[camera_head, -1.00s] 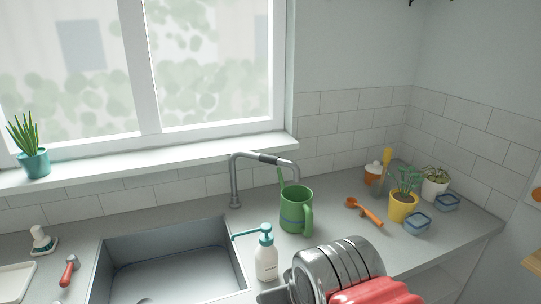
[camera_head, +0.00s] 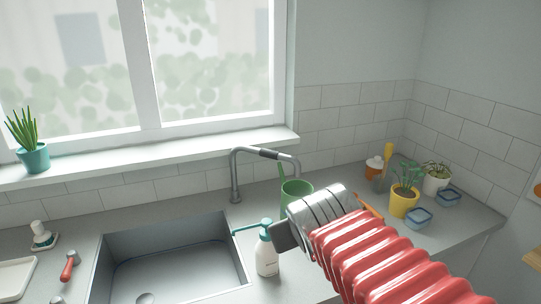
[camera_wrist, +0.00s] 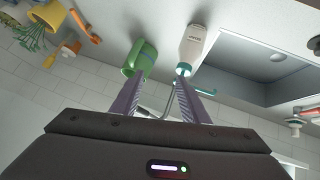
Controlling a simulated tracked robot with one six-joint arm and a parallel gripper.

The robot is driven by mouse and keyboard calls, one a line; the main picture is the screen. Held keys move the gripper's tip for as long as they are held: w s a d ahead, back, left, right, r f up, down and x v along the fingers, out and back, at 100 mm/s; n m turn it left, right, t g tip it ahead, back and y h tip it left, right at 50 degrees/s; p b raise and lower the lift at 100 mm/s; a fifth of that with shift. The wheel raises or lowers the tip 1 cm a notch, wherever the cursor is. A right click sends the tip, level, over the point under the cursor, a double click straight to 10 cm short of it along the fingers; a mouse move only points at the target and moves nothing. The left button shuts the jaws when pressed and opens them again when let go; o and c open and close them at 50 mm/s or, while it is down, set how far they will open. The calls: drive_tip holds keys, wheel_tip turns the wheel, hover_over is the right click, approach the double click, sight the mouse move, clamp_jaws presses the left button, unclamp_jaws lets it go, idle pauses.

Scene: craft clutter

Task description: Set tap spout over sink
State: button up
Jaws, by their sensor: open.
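The grey tap (camera_head: 236,180) stands upright behind the sink's right back corner. Its spout (camera_head: 270,155) reaches right, away from the sink (camera_head: 175,262), and its end hangs above the counter by the green mug (camera_head: 297,192). My gripper (camera_head: 280,235) is in front of the mug, apart from the tap, with its jaws mostly hidden by the wrist. In the wrist view, which is upside down, my gripper (camera_wrist: 160,82) is open and empty. A thin part of the tap shows between its fingers, farther off.
A white soap bottle with a teal pump (camera_head: 267,255) stands close left of my gripper. The mug, also in the wrist view (camera_wrist: 140,58), is behind it. A yellow plant pot (camera_head: 403,203) and a blue-lidded container (camera_head: 419,217) stand right. The sink basin is clear.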

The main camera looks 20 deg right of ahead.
drive_tip(key=w+d+r+n+t, duration=0.3)
drive_tip(key=w+d+r, duration=0.2)
drive_tip(key=w, duration=0.5)
drive_tip(key=w+d+r+n+t, duration=0.3)
drive_tip(key=w+d+r, duration=0.25)
drive_tip(key=w, duration=0.35)
drive_tip(key=w+d+f+n+t+y, duration=0.1)
drive_tip(key=w+f+n+y, duration=0.1)
drive_tip(key=w+n+y, duration=0.25)
drive_tip(key=n+g+y, duration=0.2)
drive_tip(key=n+y, duration=0.3)
approach(270, 155)
drive_tip(key=s+d, duration=0.2)
drive_tip(key=shift+w+a+r, duration=0.1)
drive_tip(key=shift+r, duration=0.1)
drive_tip(key=shift+h, duration=0.25)
drive_tip(key=x, duration=1.3)
drive_tip(key=shift+w+a+f, duration=0.1)
drive_tip(key=shift+w+a, duration=0.1)
drive_tip(key=shift+w, duration=0.15)
drive_tip(key=shift+c, duration=0.5)
